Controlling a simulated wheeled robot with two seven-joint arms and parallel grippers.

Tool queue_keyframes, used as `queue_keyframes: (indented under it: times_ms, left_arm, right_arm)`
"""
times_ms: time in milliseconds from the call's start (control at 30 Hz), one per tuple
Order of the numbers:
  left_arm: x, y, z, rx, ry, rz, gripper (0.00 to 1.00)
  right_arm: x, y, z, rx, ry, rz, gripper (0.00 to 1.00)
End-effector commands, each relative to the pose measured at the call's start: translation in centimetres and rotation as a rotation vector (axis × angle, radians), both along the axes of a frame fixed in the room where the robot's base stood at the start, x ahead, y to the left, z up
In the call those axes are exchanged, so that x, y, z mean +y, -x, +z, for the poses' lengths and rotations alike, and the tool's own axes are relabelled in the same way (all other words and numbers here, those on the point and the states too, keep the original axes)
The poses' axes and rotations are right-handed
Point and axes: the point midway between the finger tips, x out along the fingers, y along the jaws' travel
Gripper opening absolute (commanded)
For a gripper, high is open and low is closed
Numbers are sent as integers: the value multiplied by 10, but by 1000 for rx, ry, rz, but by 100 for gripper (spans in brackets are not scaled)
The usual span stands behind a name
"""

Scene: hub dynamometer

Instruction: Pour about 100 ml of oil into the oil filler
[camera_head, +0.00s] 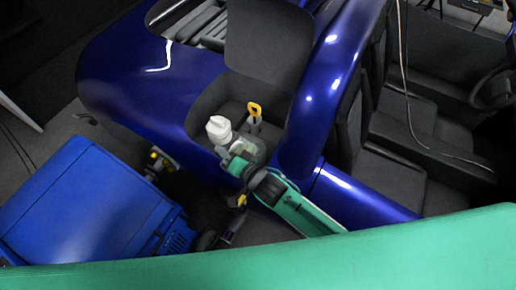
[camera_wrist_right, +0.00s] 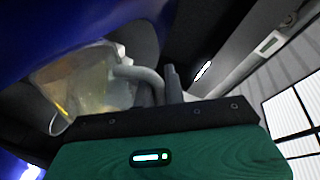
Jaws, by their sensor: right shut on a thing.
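My right gripper (camera_head: 243,163) is at the near edge of an open compartment in the blue car body. It is shut on a clear jug (camera_head: 252,150), apparently by its handle. In the right wrist view the jug (camera_wrist_right: 85,80) holds some amber oil and looks tilted, though that camera is itself tilted. A white cap-like piece (camera_head: 219,129) stands just left of the jug; I cannot tell what it belongs to. A yellow loop handle (camera_head: 255,108) rises behind the jug. The oil filler opening cannot be made out. My left gripper is not in view.
The dark compartment lid (camera_head: 268,45) stands open behind. The shiny blue body (camera_head: 140,75) curves around the compartment. A blue machine (camera_head: 85,205) stands at lower left. Car seats (camera_head: 400,165) are at right, with a thin cable (camera_head: 408,90) hanging over them.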

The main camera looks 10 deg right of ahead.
Motion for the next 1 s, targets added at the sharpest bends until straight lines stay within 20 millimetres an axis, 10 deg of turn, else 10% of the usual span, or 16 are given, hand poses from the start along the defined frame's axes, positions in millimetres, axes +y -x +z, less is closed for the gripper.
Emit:
queue_keyframes:
  times_ms: [1000]
  left_arm:
    - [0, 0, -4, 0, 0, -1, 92]
  right_arm:
    - [-5, -5, -2, 53, -59, 0, 0]
